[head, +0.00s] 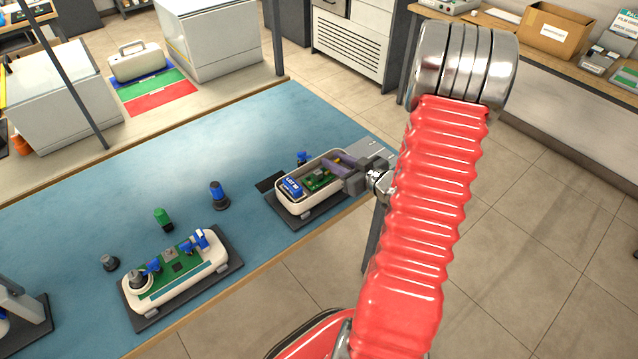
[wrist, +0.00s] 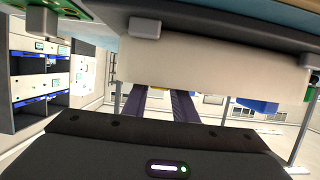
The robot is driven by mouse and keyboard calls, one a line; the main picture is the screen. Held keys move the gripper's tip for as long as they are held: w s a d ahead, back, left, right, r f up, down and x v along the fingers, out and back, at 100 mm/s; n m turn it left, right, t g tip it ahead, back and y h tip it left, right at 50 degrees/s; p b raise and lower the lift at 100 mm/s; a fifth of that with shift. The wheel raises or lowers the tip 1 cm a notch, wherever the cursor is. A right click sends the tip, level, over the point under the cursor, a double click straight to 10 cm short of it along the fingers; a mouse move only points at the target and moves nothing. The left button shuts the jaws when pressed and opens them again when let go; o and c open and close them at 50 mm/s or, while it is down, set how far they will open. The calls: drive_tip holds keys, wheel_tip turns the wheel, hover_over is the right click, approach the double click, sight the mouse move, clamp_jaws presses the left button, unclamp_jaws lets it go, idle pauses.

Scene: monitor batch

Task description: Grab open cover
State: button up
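An open cream cover (head: 307,203) lies on a dark mat near the right end of the blue bench top. It holds a green board and a blue labelled block (head: 291,187). My gripper (head: 333,165) is at the cover's right end, with its purple fingers reaching over that end. In the wrist view, a broad cream wall (wrist: 205,65) crosses the picture close ahead. The fingers show below it, spread apart with a gap between them (wrist: 164,100). Their tips are hidden behind the wall, and I see nothing gripped between them.
A second cream unit (head: 175,275) with a green board sits on a dark mat at the front left. A blue knob-like part (head: 218,196), a green part (head: 163,219) and a grey part (head: 110,262) stand loose on the bench.

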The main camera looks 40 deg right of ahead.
clamp_jaws()
drive_tip(key=shift+r, duration=0.15)
drive_tip(key=shift+r, duration=4.9)
